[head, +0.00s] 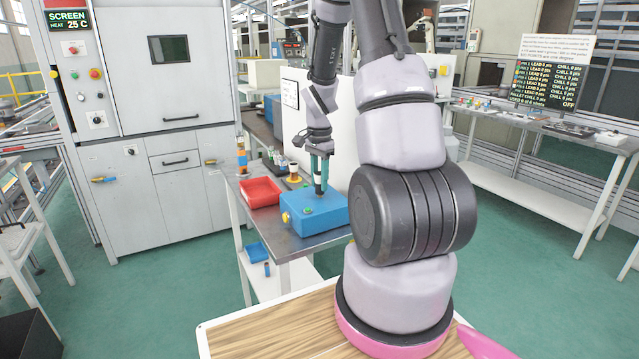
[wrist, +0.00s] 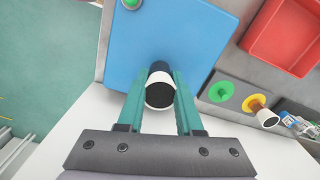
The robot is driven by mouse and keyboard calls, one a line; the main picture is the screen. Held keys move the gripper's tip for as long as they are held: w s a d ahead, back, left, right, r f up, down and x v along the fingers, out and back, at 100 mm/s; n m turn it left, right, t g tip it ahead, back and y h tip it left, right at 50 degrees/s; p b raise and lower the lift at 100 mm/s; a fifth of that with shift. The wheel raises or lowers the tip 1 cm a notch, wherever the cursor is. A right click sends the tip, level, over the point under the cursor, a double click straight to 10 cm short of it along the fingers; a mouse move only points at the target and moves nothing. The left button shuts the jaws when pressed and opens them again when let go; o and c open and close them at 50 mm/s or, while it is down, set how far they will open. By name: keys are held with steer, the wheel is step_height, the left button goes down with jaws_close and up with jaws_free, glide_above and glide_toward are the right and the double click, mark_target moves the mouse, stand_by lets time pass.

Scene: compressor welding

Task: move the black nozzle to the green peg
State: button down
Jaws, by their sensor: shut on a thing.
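My gripper (wrist: 160,100) has teal fingers closed around the black nozzle (wrist: 160,94), which has a white band and a dark round end facing the wrist camera. In the head view my gripper (head: 320,172) points down over the blue box (head: 300,213), with the nozzle's dark tip (head: 319,190) at or just above the box top. I cannot tell whether it touches. The green peg (wrist: 220,91) stands bare on a grey block to the right of the gripper in the wrist view. I cannot make it out clearly in the head view.
A red tray (head: 260,192) lies left of the blue box on the table. A white panel (head: 343,120) stands behind.

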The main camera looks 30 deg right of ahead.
steer(key=shift+r, duration=2.05)
